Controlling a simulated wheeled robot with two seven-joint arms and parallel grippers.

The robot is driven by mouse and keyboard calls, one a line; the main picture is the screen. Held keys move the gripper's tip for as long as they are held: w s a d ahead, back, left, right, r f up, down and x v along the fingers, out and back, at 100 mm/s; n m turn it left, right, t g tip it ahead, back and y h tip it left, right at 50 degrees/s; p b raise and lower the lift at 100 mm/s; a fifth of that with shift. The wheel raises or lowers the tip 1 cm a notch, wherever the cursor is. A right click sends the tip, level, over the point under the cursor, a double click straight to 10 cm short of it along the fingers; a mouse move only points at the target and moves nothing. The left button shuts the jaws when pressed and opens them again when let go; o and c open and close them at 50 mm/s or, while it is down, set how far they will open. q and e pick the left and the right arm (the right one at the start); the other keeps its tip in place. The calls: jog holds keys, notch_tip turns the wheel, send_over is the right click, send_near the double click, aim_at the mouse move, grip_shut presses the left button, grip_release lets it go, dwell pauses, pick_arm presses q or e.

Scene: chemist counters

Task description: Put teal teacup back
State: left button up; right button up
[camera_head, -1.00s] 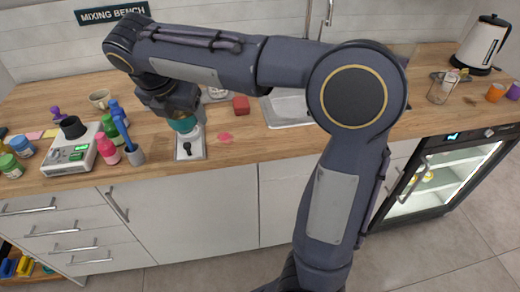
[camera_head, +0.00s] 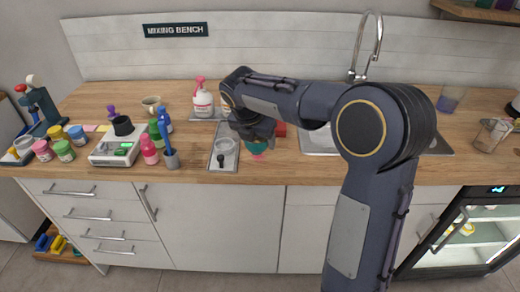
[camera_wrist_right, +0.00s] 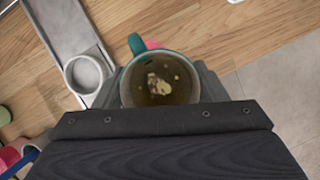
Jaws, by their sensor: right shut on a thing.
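The teal teacup (camera_head: 258,147) is in my right gripper (camera_head: 254,134), just right of the grey tray on the mixing bench. In the right wrist view the teacup (camera_wrist_right: 135,44) sits between the fingers with its handle pointing away. It holds dark liquid with pale bits. My right gripper (camera_wrist_right: 160,90) is shut on it. I cannot tell whether the cup's base touches the counter. My left gripper is not in view.
The narrow grey tray (camera_head: 216,164) holds a small round pale dish (camera_head: 225,145). A pink patch (camera_head: 257,157) lies under the teacup. A red block (camera_head: 280,129) is just behind. Bottles and a scale (camera_head: 110,152) crowd the left; the sink (camera_head: 318,143) is right.

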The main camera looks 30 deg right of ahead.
jog(key=shift+w+d+f, duration=0.25)
jog(key=shift+d+f, duration=0.1)
jog(key=shift+f, duration=0.2)
jog(key=shift+s+a+x, duration=0.1)
jog(key=shift+a+x, duration=0.05)
jog(key=shift+x, duration=0.8)
jog(key=shift+s+a+x, duration=0.1)
jog(key=shift+a+x, duration=0.1)
jog(key=shift+x, duration=0.75)
jog(key=shift+f, duration=0.2)
jog(key=o, duration=1.2)
jog(key=shift+f, duration=0.1)
